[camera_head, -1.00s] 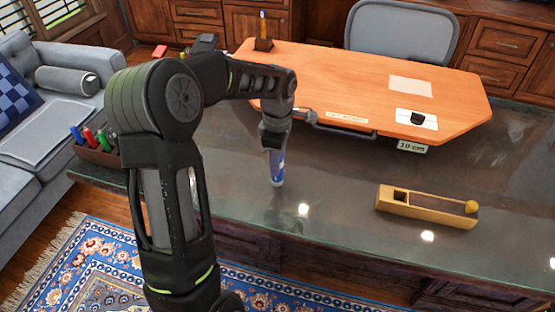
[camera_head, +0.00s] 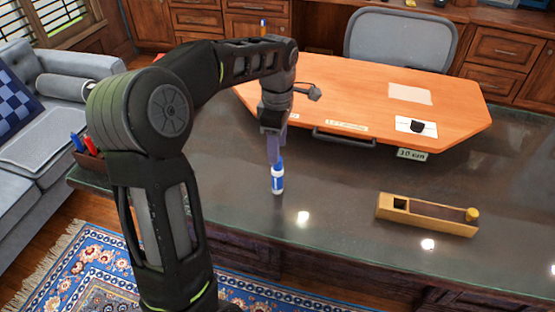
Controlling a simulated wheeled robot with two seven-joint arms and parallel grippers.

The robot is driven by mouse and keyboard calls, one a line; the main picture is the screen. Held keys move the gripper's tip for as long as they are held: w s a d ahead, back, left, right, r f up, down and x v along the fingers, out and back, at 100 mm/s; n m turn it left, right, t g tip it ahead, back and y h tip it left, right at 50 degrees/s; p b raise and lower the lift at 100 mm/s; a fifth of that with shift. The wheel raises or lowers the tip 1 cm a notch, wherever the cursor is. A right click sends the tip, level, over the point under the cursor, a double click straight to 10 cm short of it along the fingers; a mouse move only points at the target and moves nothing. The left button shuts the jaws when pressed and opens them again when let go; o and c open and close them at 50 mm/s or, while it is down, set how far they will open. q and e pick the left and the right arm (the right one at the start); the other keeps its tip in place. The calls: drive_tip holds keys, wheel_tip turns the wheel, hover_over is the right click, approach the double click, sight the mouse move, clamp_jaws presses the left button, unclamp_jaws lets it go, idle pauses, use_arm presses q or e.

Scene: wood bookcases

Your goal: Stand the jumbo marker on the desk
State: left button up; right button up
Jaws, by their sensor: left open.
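The jumbo marker (camera_head: 277,178), blue and white, stands upright on the dark glossy desk (camera_head: 330,215), in front of the orange board. My left gripper (camera_head: 274,148) is directly above the marker, pointing down, with its jaws open. Its fingers end around the marker's top; I cannot tell whether they touch it. My right gripper is not in view.
An orange board (camera_head: 350,85) with a handle covers the back of the desk. A wooden box with a yellow knob (camera_head: 427,214) lies to the right. A marker holder (camera_head: 90,158) sits at the desk's left end. The desk between marker and box is clear.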

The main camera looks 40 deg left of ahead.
use_arm(q)
drive_tip(key=shift+r, duration=1.95)
